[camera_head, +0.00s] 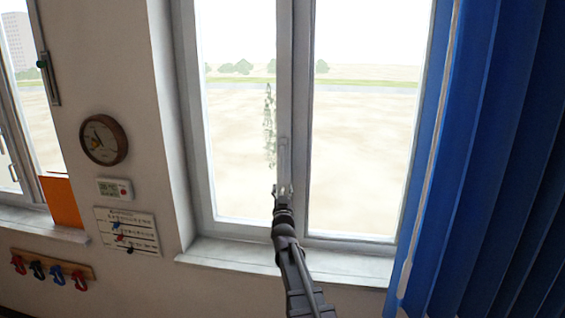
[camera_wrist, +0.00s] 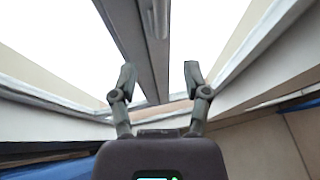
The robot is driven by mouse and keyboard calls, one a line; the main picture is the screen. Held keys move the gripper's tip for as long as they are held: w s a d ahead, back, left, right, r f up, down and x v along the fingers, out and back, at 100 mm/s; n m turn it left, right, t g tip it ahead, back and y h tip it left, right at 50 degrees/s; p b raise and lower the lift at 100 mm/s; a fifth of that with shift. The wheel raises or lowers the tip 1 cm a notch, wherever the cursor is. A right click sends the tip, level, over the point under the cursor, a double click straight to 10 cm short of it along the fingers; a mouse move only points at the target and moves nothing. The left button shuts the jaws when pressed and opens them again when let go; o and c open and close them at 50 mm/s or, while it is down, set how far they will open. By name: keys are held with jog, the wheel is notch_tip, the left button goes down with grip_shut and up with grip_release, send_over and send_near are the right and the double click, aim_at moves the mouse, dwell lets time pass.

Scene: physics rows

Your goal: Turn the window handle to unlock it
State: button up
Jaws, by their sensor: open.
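The window handle (camera_head: 284,157) is a pale, narrow upright bar on the middle frame of the window (camera_head: 298,60). Its lower end is partly hidden by my gripper (camera_head: 284,190), which stands in front of the frame at about the handle's lower end. In the wrist view the handle (camera_wrist: 155,20) shows at the top, lying along the grey frame. My gripper (camera_wrist: 160,77) is open there, its two fingers spread with nothing between them. The handle appears beyond the fingertips, and I see no contact with it.
A blue curtain (camera_head: 490,150) hangs at the right. The window sill (camera_head: 230,258) runs below and looks bare. A round clock (camera_head: 104,139), a small thermometer display (camera_head: 115,188), a paper sheet (camera_head: 128,231) and a hook rack (camera_head: 52,268) are on the wall at left.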

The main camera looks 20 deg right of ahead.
aim_at(282, 163)
jog(key=shift+w, duration=0.1)
jog(key=p+x, duration=0.5)
jog(key=x, duration=0.8)
jog(key=shift+w+d, duration=0.1)
jog(key=shift+w, duration=0.2)
grip_shut()
